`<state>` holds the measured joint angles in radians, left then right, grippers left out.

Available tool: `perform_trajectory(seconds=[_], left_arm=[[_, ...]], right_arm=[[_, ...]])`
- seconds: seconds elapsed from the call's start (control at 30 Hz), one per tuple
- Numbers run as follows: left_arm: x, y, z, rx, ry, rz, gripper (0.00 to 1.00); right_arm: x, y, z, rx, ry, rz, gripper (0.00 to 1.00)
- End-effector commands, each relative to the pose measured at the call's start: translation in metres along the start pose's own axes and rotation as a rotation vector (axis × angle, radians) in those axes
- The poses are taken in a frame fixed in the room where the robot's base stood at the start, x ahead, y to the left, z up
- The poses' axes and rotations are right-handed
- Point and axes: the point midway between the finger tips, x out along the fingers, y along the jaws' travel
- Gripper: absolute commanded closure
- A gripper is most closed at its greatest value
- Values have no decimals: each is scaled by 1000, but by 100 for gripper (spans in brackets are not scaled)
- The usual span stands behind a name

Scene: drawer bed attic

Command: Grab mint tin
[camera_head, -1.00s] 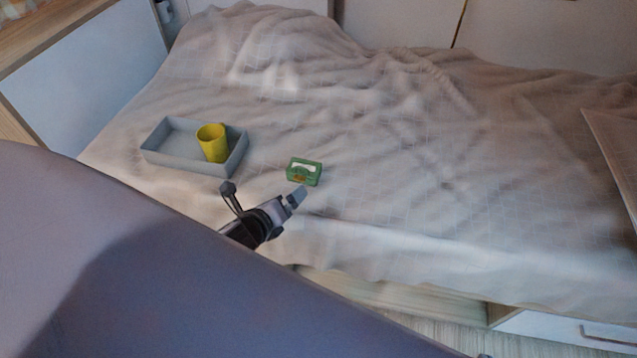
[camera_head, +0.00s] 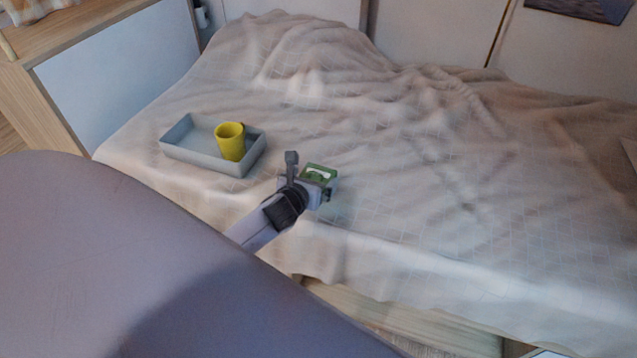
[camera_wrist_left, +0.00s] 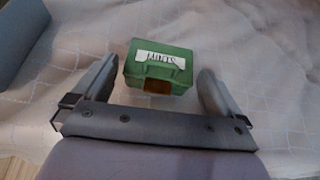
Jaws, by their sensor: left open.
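The mint tin (camera_head: 319,172) is a small green box with a white label, resting on the bed's blanket. It also shows in the left wrist view (camera_wrist_left: 158,68), with its label facing up. My left gripper (camera_head: 318,182) is at the tin. In the left wrist view its two fingers (camera_wrist_left: 158,88) are spread wide, one on each side of the tin's near part, with gaps between. In the head view the gripper hides the tin's lower front. My right gripper is in no view.
A grey tray (camera_head: 190,152) with a yellow cup (camera_head: 230,142) in it stands to the left of the tin. The tray's edge shows in the left wrist view (camera_wrist_left: 18,35). The wrinkled blanket (camera_head: 430,190) to the right is clear.

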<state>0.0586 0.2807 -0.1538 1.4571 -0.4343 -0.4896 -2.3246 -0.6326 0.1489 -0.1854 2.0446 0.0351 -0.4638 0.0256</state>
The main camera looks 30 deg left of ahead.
Motion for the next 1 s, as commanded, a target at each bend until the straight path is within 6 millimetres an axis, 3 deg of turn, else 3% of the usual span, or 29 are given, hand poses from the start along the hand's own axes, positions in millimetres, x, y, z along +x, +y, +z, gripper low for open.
perform_trajectory(seconds=[0.13, 0.4, 0.53, 0.87, 1.0], left_arm=[[12, 0, -1, -2, 2, -1, 0], [13, 0, 0, -1, 1, -1, 0], [13, 0, 0, -1, 1, -1, 42], [12, 0, 2, -1, 0, -1, 43], [8, 1, 11, 1, -3, -1, 43]], right_arm=[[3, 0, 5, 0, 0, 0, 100], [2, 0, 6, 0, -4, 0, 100], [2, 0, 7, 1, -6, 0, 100], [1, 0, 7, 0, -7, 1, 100], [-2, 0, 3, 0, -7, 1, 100]])
